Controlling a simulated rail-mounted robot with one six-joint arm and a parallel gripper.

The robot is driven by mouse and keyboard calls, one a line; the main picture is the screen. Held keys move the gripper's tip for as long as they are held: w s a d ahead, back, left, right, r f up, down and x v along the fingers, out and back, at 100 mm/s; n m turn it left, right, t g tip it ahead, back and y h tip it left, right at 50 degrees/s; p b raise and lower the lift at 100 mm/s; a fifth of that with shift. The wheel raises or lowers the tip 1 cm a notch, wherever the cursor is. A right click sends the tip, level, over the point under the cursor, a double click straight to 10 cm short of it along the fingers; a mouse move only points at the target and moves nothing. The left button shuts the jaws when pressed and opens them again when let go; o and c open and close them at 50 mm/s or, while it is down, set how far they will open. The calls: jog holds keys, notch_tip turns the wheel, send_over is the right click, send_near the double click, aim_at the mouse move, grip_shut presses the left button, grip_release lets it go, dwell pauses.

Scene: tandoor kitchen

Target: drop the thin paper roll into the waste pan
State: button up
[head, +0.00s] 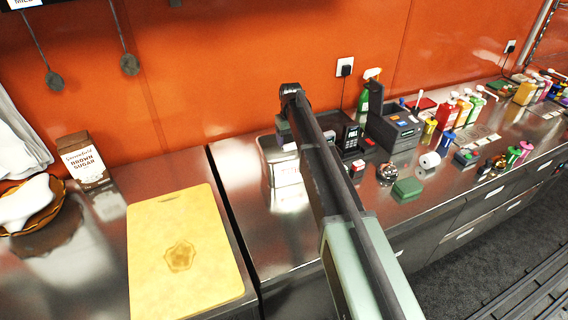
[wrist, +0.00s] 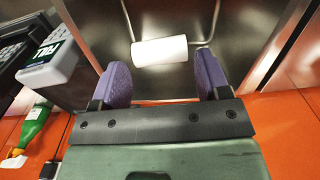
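A thin white paper roll (wrist: 160,51) shows in the wrist view just beyond my fingertips, with a steel pan's walls and floor (wrist: 175,18) around it. I cannot tell whether it rests on the floor. My gripper (wrist: 161,75) has purple fingers spread apart, and the roll lies across the gap with no clear contact. In the head view my arm reaches over the steel counter to the shiny waste pan (head: 269,154), hiding part of it. My gripper (head: 287,135) is mostly hidden there, and the roll cannot be made out clearly.
A card reader (head: 347,137) and a dark cash box (head: 394,130) stand right of the pan. A green spray bottle (head: 364,98) is behind. Several small items and another white roll (head: 430,160) lie further right. A yellow cutting board (head: 180,250) is at left.

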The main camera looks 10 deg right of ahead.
jog(key=o, duration=0.3)
notch_tip(320, 180, up, 11)
jog(key=p, duration=1)
jog(key=shift+p, duration=0.4)
jog(key=shift+f, duration=0.1)
jog(key=s+f+m+b, duration=0.1)
jog(key=s+f+b, duration=0.2)
jog(key=s, duration=0.9)
jog(key=s+f+m+b, duration=0.1)
jog(key=s+f+b, duration=0.2)
jog(key=s, duration=0.9)
jog(key=s+f+b, duration=0.3)
jog(key=s, duration=1)
jog(key=shift+m, duration=0.4)
